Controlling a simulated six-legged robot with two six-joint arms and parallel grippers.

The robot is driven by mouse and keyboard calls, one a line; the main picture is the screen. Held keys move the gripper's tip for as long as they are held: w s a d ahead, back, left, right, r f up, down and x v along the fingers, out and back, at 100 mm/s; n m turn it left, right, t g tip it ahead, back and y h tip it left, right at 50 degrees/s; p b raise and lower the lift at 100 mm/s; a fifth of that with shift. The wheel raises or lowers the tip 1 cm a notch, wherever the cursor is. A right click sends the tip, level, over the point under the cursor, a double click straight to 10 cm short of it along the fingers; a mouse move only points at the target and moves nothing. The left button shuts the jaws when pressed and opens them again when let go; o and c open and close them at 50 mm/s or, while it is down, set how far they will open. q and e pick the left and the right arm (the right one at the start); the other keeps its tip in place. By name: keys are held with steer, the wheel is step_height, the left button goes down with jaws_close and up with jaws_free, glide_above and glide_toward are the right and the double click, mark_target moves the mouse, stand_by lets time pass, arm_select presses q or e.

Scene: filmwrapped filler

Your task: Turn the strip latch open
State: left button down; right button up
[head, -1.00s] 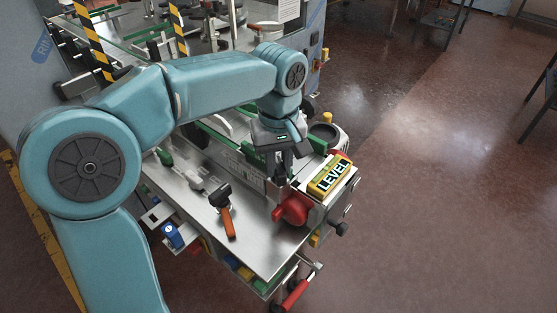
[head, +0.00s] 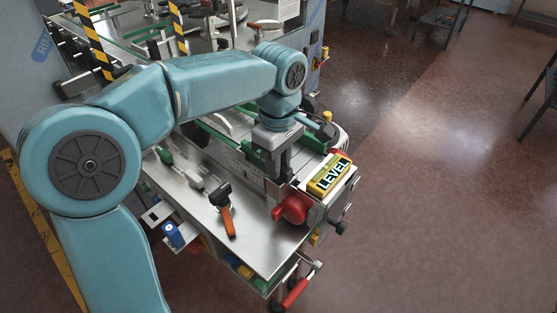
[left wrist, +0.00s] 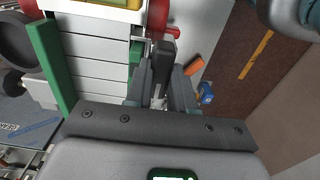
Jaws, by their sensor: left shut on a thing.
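My left gripper (head: 281,180) points down at the front end of the steel machine bed, just behind the red knob (head: 292,208). In the left wrist view my left gripper (left wrist: 162,82) is shut on a dark upright bar (left wrist: 163,58), which looks like the strip latch's lever. The red knob (left wrist: 157,16) shows just beyond it. In the head view the latch is mostly hidden by the gripper, so its angle is hard to tell. My right gripper is not in view.
A yellow level (head: 330,177) lies right of the gripper. An orange-handled tool (head: 227,216) lies on the steel plate (head: 262,240) to the left. Green rails (head: 210,134) run behind the gripper. A red-handled crank (head: 296,294) sticks out at the front. Open floor lies to the right.

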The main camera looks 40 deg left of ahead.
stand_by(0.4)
arm_select(q)
steer(key=c, duration=1)
jaws_free()
steer(key=shift+o, duration=0.2)
step_height(320, 180, up, 16)
steer(key=p, duration=0.2)
steer(key=shift+r+p, duration=0.15)
steer(key=shift+p, duration=0.15)
